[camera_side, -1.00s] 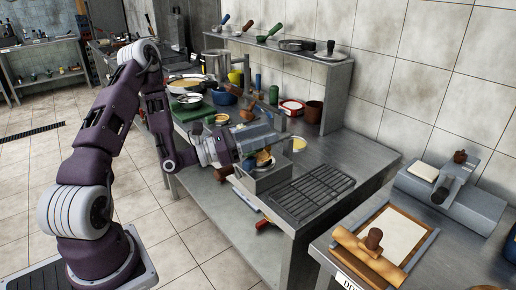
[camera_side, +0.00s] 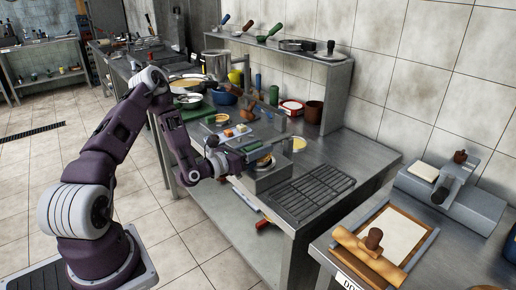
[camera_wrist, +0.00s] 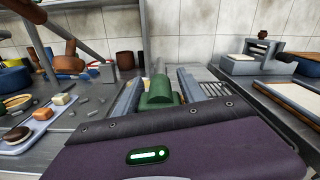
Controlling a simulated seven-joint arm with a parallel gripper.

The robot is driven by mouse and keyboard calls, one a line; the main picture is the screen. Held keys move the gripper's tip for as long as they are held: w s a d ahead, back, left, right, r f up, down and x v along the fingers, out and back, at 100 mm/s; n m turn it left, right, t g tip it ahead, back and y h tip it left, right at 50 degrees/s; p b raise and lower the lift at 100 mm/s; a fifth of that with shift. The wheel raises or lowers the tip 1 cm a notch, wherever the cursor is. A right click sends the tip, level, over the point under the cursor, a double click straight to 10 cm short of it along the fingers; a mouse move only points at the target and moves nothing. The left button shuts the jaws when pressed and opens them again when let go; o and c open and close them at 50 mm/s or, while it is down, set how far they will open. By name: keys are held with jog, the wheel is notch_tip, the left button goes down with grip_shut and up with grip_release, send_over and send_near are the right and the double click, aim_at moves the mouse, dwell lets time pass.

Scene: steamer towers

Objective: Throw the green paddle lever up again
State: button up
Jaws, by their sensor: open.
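The green paddle lever (camera_wrist: 158,92) shows in the wrist view, between the two grey fingers of my gripper (camera_wrist: 160,84). The fingers are apart, one on each side of it. I cannot tell whether either finger touches it. In the side view my gripper (camera_side: 244,160) is low at the left side of a grey metal box (camera_side: 270,180) on the counter, and the lever is hidden there. A golden-brown item (camera_side: 264,160) shows in the top of the box.
A wire rack (camera_side: 312,192) lies right of the box. Behind my gripper is a tray (camera_wrist: 50,128) with small food pieces. A cup of yellow stuff (camera_side: 299,145) stands behind the box. A slicer-like grey device (camera_side: 455,195) and a framed board (camera_side: 405,235) are on the right counter.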

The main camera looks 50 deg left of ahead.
grip_shut()
dwell(1.3)
